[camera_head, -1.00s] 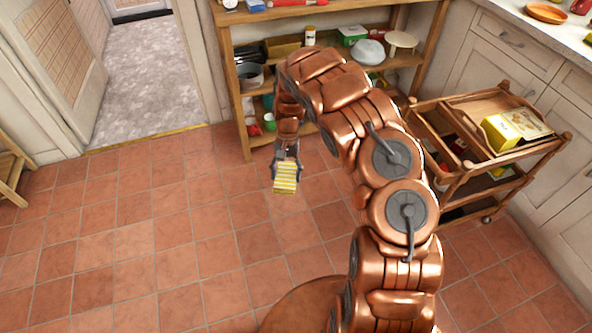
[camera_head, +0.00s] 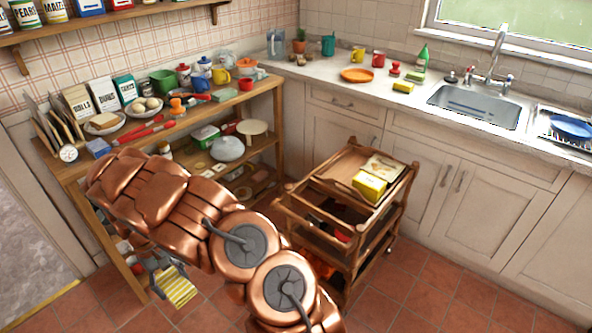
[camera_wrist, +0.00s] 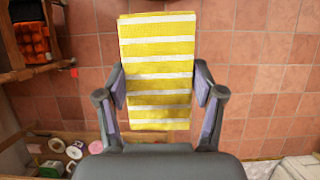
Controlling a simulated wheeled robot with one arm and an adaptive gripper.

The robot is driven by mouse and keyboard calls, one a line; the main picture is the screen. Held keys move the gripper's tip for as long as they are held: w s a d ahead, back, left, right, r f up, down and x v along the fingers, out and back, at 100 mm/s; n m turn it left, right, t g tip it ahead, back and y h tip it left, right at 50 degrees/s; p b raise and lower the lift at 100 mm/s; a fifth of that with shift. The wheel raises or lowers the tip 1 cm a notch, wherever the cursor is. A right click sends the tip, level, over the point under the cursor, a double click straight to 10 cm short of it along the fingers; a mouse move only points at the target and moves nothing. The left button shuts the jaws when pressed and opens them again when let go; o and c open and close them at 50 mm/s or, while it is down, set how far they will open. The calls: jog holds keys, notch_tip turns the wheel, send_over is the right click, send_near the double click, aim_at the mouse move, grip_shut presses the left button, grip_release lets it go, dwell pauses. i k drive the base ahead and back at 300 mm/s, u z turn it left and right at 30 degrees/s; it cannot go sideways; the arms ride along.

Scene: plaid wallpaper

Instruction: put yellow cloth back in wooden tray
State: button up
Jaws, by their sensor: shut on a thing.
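A folded yellow-and-white striped cloth (camera_head: 178,288) hangs from my gripper (camera_head: 160,270), above the tiled floor at the lower left of the head view. In the wrist view my gripper (camera_wrist: 160,88) is shut on the cloth (camera_wrist: 157,50), with one finger at each side edge. The wooden tray (camera_head: 338,166) appears to be the one on top of the wooden trolley, right of centre. A yellow box (camera_head: 369,186) and a pale printed flat item (camera_head: 386,167) are on it. My gripper is well to the left of the tray and lower than it.
The wooden trolley (camera_head: 283,203) stands before the white cabinets (camera_head: 410,165). A wooden shelf unit (camera_head: 75,170), crowded with crockery and packets, is behind my arm. My arm hides part of its lower shelves. Floor tiles (camera_head: 440,295) are clear at lower right.

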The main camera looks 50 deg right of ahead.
aim_at(343, 174)
jog(key=z, duration=0.5)
jog(key=i, duration=1.4)
jog(key=z, duration=1.1)
jog(key=i, duration=0.4)
jog(key=z, duration=0.1)
